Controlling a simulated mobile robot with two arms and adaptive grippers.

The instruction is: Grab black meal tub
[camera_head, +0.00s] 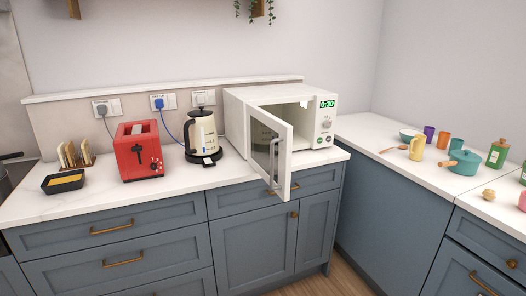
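A black meal tub (63,182), a shallow rectangular tray with something yellow in it, lies on the white counter (100,211) at the far left. It sits in front of a rack with slices of bread (75,155) and to the left of a red toaster (140,150), apart from the toaster. Neither of my grippers shows in the head view.
A white microwave (315,112) stands with its door (270,149) swung open over the counter's front edge. A cream kettle (202,135) stands on its base beside it. The right counter holds a teal pot (463,162), cups and a green bottle (497,154).

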